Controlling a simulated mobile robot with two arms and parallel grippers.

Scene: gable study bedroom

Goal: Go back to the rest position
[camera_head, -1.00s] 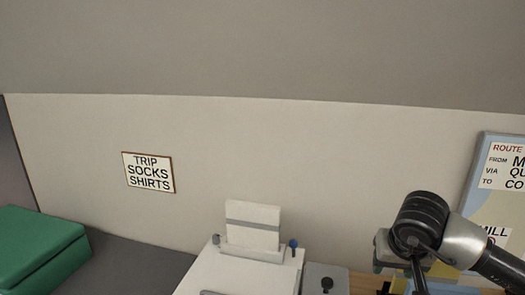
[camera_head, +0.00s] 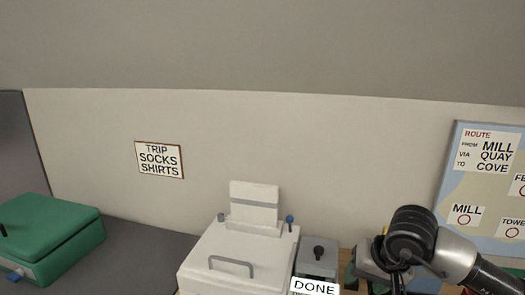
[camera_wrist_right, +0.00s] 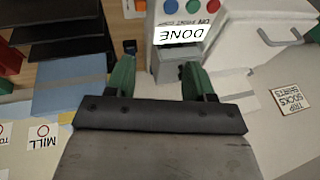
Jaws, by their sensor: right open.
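My right gripper (camera_wrist_right: 160,78) is open in the right wrist view, with its two green fingers apart and nothing held between them. In the head view my right arm comes in at the lower right, and its hand is partly cut off by the bottom edge. A white "DONE" label (camera_head: 314,287) lies left of it in the head view. The label also shows upside down in the wrist view (camera_wrist_right: 181,33), beyond the fingers. My left gripper is not in view.
A white lidded box (camera_head: 238,260) stands at the centre, with a grey unit with a black knob (camera_head: 318,258) beside it. A green case (camera_head: 50,237) is at the left. A route board (camera_head: 480,195) and a "TRIP SOCKS SHIRTS" sign (camera_head: 159,159) are on the wall.

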